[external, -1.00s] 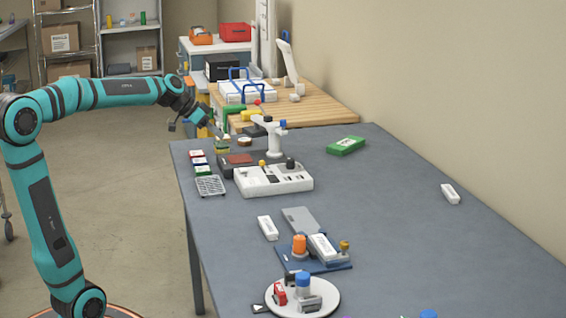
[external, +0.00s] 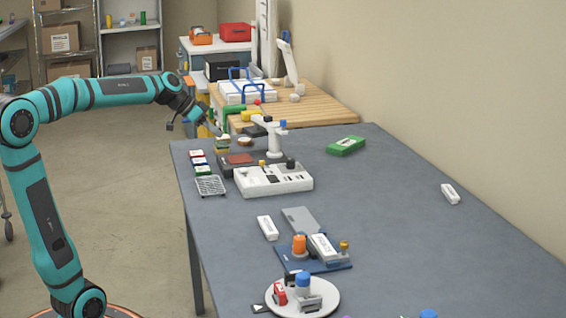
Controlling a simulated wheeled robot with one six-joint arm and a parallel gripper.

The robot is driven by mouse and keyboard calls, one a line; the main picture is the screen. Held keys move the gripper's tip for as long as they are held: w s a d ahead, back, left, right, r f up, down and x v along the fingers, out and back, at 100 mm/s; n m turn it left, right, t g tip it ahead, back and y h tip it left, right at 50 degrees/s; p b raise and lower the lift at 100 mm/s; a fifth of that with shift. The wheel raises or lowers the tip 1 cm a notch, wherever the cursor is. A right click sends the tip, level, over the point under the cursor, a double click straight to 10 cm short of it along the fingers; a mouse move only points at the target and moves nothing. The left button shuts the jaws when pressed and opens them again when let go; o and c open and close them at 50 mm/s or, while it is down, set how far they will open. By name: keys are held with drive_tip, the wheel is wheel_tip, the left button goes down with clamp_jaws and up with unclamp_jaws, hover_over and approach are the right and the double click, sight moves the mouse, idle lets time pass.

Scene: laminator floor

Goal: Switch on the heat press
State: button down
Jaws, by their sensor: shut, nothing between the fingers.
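My gripper (external: 218,131) is at the end of the teal arm, over the far left edge of the grey table. Its fingers are small here and appear shut and empty. It points down and to the right toward a dark flat unit with a reddish-brown top plate (external: 238,159) and a white post with an arm and blue knob (external: 273,137). This may be the heat press; I see no label. A white box with yellow and dark knobs (external: 273,180) stands in front of it. I cannot make out a power switch or whether the gripper touches anything.
Small coloured boxes (external: 200,161) and a wire rack (external: 210,186) line the left edge. A blue tray (external: 330,266) and a round white plate (external: 325,298) stand nearer. The table's right side is mostly clear.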

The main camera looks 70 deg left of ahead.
hover_over(246, 170)
drive_tip(key=s+a, duration=0.1)
drive_tip(key=s, duration=0.2)
wheel_tip(246, 170, down, 7)
drive_tip(key=shift+r, duration=0.2)
drive_tip(key=f, duration=0.3)
drive_tip(key=shift+w+d, duration=0.15)
drive_tip(key=shift+w, duration=0.1)
drive_tip(key=shift+d+f, duration=0.1)
drive_tip(key=shift+f, duration=0.55)
drive_tip(key=shift+f, duration=0.2)
drive_tip(key=shift+a+r, duration=0.15)
drive_tip(key=shift+a, duration=0.6)
